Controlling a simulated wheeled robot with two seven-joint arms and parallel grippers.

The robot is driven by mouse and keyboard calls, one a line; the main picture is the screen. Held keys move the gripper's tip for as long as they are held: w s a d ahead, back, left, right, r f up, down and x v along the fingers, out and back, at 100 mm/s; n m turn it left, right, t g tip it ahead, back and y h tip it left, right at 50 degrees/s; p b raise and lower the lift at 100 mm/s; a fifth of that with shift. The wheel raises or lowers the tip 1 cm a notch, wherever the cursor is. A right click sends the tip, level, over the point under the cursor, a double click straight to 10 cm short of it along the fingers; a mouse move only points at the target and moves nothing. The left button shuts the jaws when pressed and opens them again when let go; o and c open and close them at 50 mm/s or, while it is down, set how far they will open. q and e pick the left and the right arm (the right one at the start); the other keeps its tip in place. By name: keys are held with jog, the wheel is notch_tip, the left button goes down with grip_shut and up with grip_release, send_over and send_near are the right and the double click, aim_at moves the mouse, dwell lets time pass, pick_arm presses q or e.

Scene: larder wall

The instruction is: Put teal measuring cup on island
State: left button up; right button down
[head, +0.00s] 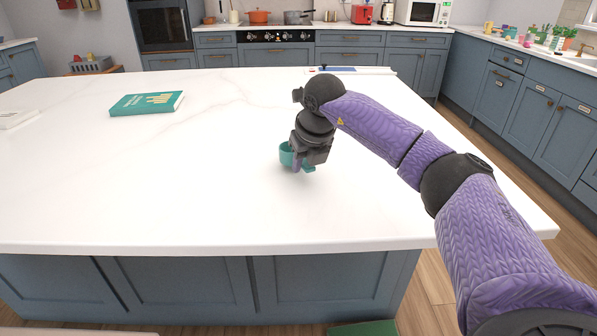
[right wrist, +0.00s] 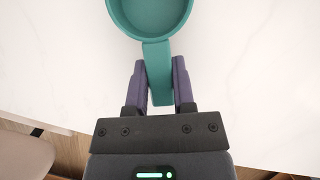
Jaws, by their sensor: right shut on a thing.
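The teal measuring cup (head: 286,155) is at my right gripper (head: 299,166), over the white top of the island (head: 190,185). In the right wrist view the round bowl of the cup (right wrist: 150,35) points away from my right gripper (right wrist: 160,72). Its flat handle lies between the two purple fingers, which are shut on it. I cannot tell for sure whether the cup touches the worktop or hangs just above it. My left gripper is not in view.
A teal book (head: 147,103) lies on the island at left, and a white item (head: 18,117) lies at the far left edge. A flat white and blue thing (head: 350,70) lies near the back edge. The middle of the island is clear.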

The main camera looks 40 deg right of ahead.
jog(key=shift+f, duration=0.95)
jog(key=shift+r, duration=0.2)
jog(key=shift+c, duration=2.2)
grip_release()
pick_arm(q)
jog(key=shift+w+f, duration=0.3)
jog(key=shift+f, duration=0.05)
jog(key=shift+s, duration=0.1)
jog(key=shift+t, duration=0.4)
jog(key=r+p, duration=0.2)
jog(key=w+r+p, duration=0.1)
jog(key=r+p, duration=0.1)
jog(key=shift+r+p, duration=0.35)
jog(key=shift+p, duration=0.05)
pick_arm(e)
jog(key=v, duration=1.2)
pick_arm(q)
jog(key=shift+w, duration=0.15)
